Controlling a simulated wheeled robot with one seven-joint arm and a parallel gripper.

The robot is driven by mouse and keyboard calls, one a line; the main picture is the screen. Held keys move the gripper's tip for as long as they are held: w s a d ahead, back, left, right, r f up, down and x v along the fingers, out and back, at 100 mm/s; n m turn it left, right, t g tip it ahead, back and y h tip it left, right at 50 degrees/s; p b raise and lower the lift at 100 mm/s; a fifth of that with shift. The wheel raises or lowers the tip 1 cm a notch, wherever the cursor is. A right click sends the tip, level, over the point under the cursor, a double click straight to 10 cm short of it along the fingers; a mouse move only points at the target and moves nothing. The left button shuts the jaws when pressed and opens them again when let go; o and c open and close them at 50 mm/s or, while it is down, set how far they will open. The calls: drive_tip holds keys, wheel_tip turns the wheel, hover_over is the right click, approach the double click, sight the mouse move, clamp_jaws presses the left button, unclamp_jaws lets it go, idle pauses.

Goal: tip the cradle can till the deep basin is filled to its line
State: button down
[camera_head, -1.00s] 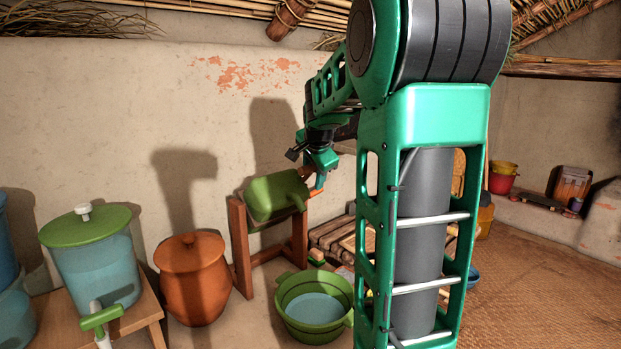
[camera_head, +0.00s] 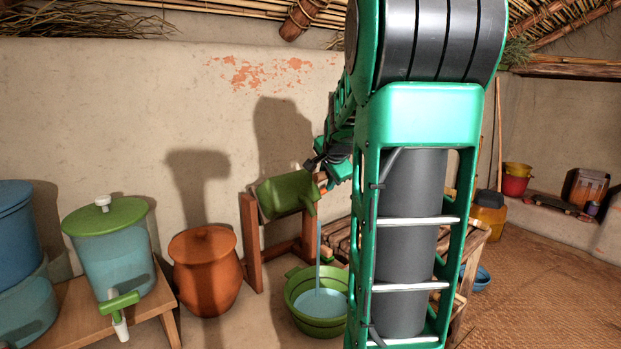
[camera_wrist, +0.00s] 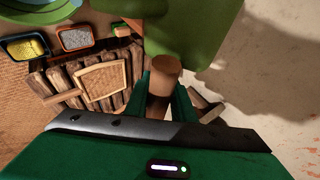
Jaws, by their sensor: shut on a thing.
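The green cradle can (camera_head: 286,194) hangs in its wooden stand (camera_head: 252,240), tilted with its spout toward the right. A thin stream of water (camera_head: 318,245) falls from it into the deep basin (camera_head: 300,318). My gripper (camera_head: 326,186) is at the can's right end, partly hidden by my arm. In the wrist view my gripper (camera_wrist: 163,100) is shut on the can's brown wooden handle (camera_wrist: 165,75), with the green can (camera_wrist: 205,30) beyond it.
A clay pot (camera_head: 205,270) stands left of the stand. A lidded dispenser (camera_head: 108,245) with a tap stands on a bench (camera_head: 80,305) at the left. A slatted wooden table (camera_head: 340,240) is close behind my arm.

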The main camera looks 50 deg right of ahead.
drive_tip(key=shift+s+a+f, duration=0.15)
drive_tip(key=shift+s+f, duration=0.1)
drive_tip(key=shift+f, duration=0.25)
drive_tip(key=c, duration=1.6)
unclamp_jaws()
drive_tip(key=shift+o, duration=0.2)
drive_tip(key=shift+w+r, duration=0.1)
drive_tip(key=shift+r, duration=0.15)
drive_tip(key=v, duration=1)
drive_tip(key=shift+r, duration=0.2)
drive_tip(key=shift+a, duration=0.1)
